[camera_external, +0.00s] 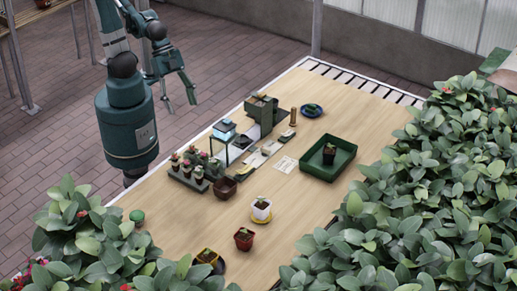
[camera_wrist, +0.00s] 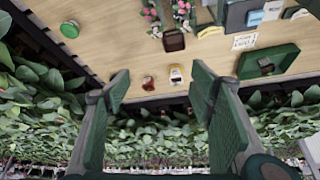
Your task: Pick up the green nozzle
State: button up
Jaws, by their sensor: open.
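A small round green thing (camera_external: 137,217), the only likely green nozzle I see, sits near the table's left edge by the leafy plants. In the wrist view the green nozzle (camera_wrist: 69,29) is at the upper left, with a pale rim below its green top. My gripper (camera_external: 178,95) is high and off the table's far left side, well apart from the nozzle. In the wrist view my gripper (camera_wrist: 160,76) has its two green fingers spread wide, with nothing between them. The nozzle's finer shape is too small to tell.
Leafy plants (camera_external: 430,190) crowd the table's right side and front left corner. A dark green tray (camera_external: 318,172) holds a pot. Small potted plants (camera_external: 188,170), a brown pot (camera_external: 225,188), a white pot (camera_external: 261,209) and a red pot (camera_external: 244,239) stand on the wooden table (camera_external: 190,215).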

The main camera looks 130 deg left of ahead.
jog(key=w+d+f+m+g+h+b, duration=0.1)
jog(key=w+d+f+m, duration=0.1)
jog(key=d+f, duration=0.45)
jog(key=w+d+f+m+g+b, duration=0.1)
jog(key=w+d+f+m, duration=0.2)
jog(key=d, duration=0.7)
jog(key=m+g+b, duration=0.2)
jog(key=m, duration=0.1)
send_over(136, 212)
jog(key=a, duration=0.1)
jog(key=f, duration=1.5)
jog(key=shift+s+a+f, duration=0.1)
jog(key=shift+s+a, duration=0.1)
jog(key=shift+s, duration=0.15)
jog(key=shift+x, duration=1.25)
jog(key=shift+b+x, duration=1)
jog(key=shift+x, duration=1.6)
jog(key=shift+d, duration=0.1)
jog(key=shift+c, duration=0.7)
